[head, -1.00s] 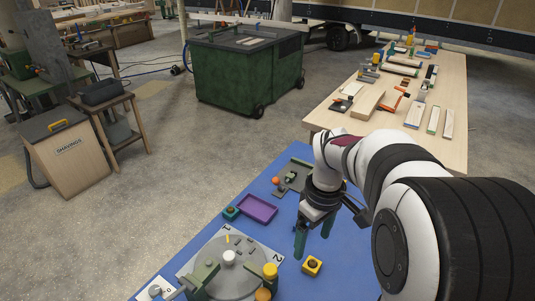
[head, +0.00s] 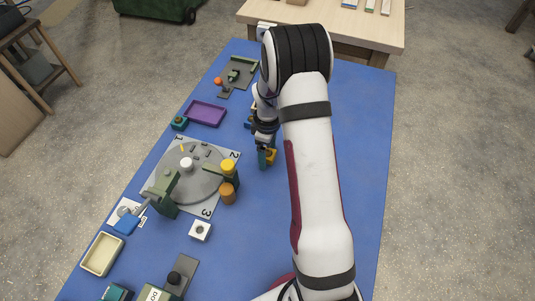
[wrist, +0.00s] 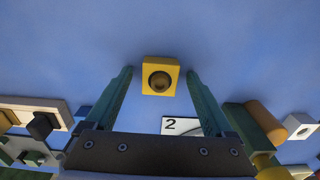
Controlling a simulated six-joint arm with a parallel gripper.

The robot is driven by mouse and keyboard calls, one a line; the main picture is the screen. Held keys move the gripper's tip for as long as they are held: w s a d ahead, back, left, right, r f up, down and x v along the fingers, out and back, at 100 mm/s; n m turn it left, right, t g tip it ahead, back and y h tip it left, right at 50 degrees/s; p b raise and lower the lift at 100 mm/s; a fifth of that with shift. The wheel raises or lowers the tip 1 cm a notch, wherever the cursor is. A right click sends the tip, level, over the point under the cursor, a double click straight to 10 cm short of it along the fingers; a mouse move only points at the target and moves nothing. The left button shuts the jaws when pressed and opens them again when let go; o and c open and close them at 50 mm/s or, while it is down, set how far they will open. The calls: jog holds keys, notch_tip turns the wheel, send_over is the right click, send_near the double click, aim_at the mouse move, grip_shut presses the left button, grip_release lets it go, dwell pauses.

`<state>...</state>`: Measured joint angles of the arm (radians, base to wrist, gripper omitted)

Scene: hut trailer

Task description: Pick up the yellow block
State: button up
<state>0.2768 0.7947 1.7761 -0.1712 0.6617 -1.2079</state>
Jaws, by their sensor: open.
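The yellow block (head: 271,156) sits on the blue table top, right of the round grey plate. In the wrist view the yellow block (wrist: 160,66) shows a dark round hollow in its face and lies between the fingertips, with blue surface visible on both sides. My gripper (head: 265,158) is open, with its green fingers pointing down at the block and partly covering it in the head view. In the wrist view my gripper (wrist: 160,73) has one finger on each side, apart from the block. I cannot tell the exact height of the fingertips above the table.
The blue table (head: 360,150) is clear on the right.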

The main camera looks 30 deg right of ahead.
grip_shut()
dwell(0.4)
jog(key=shift+r, duration=0.1)
jog(key=r, duration=0.4)
jog(key=shift+s+d+r, duration=0.3)
jog(key=shift+d, duration=0.1)
jog(key=s+d+r, duration=0.6)
jog(key=s+d, duration=0.1)
send_near(271, 154)
jog(key=w+a, duration=0.3)
jog(key=w, duration=0.1)
jog(key=w+a, duration=0.2)
jog(key=a, duration=0.3)
jog(key=w+a, duration=0.2)
jog(key=a, duration=0.3)
jog(key=w+a+f, duration=0.1)
jog(key=w+a, duration=0.1)
jog(key=a, duration=0.3)
jog(key=shift+w+f, duration=0.1)
jog(key=shift+w, duration=0.05)
